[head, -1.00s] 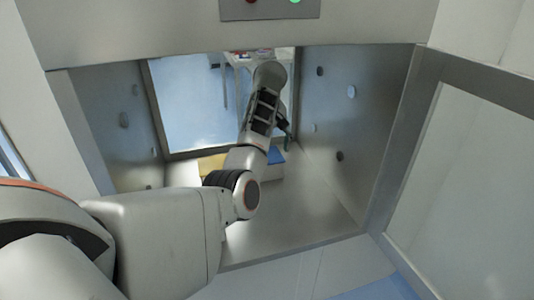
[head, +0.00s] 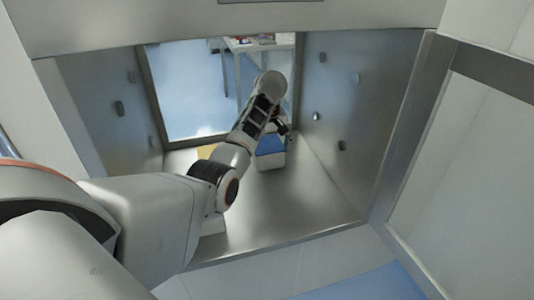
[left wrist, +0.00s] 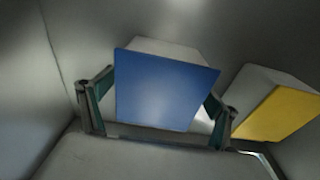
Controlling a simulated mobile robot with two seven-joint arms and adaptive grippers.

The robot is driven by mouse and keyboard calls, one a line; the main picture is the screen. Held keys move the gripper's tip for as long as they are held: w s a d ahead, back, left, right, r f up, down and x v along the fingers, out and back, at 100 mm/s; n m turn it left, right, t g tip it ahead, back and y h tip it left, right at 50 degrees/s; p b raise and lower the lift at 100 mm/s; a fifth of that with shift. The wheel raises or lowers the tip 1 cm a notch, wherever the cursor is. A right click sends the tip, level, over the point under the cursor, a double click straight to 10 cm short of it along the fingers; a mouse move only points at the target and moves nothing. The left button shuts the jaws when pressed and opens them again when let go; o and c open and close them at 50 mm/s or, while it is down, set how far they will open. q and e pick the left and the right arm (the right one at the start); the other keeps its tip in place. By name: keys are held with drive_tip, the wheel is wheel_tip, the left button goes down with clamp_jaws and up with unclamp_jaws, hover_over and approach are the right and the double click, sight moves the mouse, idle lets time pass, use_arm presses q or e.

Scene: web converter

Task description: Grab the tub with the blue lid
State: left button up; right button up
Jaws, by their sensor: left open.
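The tub with the blue lid (head: 270,146) stands on the floor of the metal pass-through, toward its back right. In the left wrist view its blue lid (left wrist: 165,90) fills the middle, with the pale tub body behind it. My left gripper (left wrist: 155,108) is open, with one finger on each side of the tub in that view. Whether the fingers touch the tub cannot be told. In the head view my left gripper (head: 280,124) is partly hidden by its own arm, just above and beside the blue lid. My right gripper is not in view.
A tub with a yellow lid (left wrist: 277,113) stands beside the blue-lidded one; my arm mostly hides it in the head view. The metal side walls (head: 345,110) are close on both sides. Beyond the far opening is a table (head: 256,43).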

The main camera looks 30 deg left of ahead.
use_arm(q)
drive_tip(key=c, duration=1.2)
drive_tip(key=shift+r, duration=0.15)
